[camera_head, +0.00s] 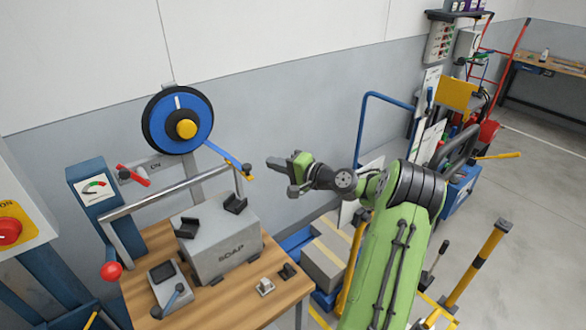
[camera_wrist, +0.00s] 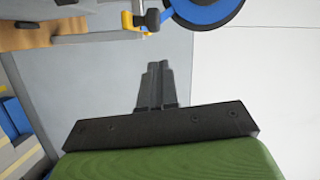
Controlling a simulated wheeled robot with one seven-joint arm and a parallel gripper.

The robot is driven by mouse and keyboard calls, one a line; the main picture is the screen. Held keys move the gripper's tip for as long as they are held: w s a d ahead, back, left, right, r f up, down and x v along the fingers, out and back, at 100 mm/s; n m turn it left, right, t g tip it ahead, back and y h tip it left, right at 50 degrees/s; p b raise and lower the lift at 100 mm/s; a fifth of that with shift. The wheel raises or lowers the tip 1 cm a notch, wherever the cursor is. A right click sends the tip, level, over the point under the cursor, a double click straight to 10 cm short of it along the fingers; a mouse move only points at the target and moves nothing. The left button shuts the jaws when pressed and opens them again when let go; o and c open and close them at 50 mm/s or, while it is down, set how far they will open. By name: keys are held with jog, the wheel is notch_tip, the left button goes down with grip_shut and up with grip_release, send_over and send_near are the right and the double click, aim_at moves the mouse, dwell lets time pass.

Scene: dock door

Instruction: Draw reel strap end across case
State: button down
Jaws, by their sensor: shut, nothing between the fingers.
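The reel (camera_head: 178,140) is a blue disc with a black rim and yellow hub, mounted at the wall; part of it shows in the wrist view (camera_wrist: 205,13). A blue strap (camera_head: 225,157) runs from it down to the right, to a yellow strap end (camera_head: 249,177) by a post at the end of a metal rail. The grey case (camera_head: 225,262), marked "SOAP", sits on a wooden bench below. My gripper (camera_head: 271,161) is shut and empty, to the right of the strap end and apart from it. Its closed fingers show in the wrist view (camera_wrist: 157,83).
The metal rail (camera_head: 160,192) spans above the case. Two black brackets (camera_head: 235,204) sit on the case top. A small grey device (camera_head: 170,285) and small fittings (camera_head: 266,286) lie on the wooden bench (camera_head: 245,307). A carton (camera_head: 325,262) stands right of the bench.

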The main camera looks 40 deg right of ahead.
jog(key=shift+w+a+f, duration=0.15)
jog(key=shift+w+a, duration=0.25)
jog(key=shift+a, duration=0.4)
jog(key=shift+w+a+f, duration=0.15)
jog(key=shift+w+a, duration=0.25)
jog(key=shift+a, duration=0.4)
jog(key=shift+a, duration=0.15)
jog(key=w+a+b, duration=0.1)
jog(key=a+b, duration=0.2)
jog(key=a, duration=1.7)
jog(key=shift+a, duration=0.15)
jog(key=shift+w, duration=0.1)
